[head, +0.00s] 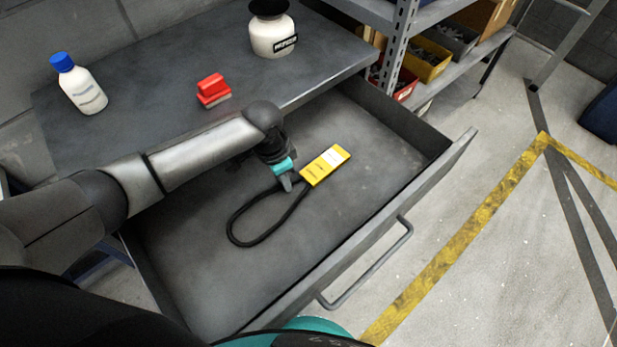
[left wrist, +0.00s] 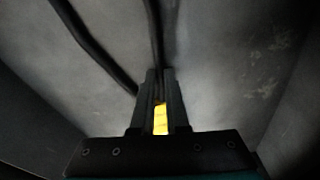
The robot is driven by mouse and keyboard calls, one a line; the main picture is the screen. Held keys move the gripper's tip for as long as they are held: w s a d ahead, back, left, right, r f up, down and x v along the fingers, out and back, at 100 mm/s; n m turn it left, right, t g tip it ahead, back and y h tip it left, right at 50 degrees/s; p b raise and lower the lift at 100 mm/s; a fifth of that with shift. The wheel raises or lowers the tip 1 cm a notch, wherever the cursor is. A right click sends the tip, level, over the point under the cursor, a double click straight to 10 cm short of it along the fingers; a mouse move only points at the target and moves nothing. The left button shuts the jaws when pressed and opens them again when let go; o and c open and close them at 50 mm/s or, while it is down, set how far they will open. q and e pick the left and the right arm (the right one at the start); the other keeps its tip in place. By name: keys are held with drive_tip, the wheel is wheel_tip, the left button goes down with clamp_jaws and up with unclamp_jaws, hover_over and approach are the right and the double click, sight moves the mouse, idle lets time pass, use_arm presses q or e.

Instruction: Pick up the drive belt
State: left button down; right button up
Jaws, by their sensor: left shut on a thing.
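The drive belt (head: 234,219) is a black loop with a yellow and white sleeve (head: 324,166) at one end. It is in the open grey drawer (head: 190,270). My left gripper (head: 288,183) comes down into the drawer and is shut on the belt close to the sleeve. In the left wrist view two black strands of the belt (left wrist: 92,45) run away from the shut left gripper (left wrist: 158,75), and yellow (left wrist: 160,118) shows between its fingers. I cannot tell whether the belt is clear of the drawer floor. My right gripper is not in view.
On the bench (head: 150,130) behind the drawer stand a white bottle with a blue cap (head: 80,88), a red block-like item (head: 213,91) and a white jar with a black lid (head: 272,32). A shelf with bins (head: 430,60) is at the right. The rest of the drawer is empty.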

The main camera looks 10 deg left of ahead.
use_arm(q)
drive_tip(key=shift+r, duration=0.1)
idle(0.7)
wheel_tip(320, 180, up, 20)
drive_tip(key=p, duration=0.5)
drive_tip(key=shift+p, duration=0.35)
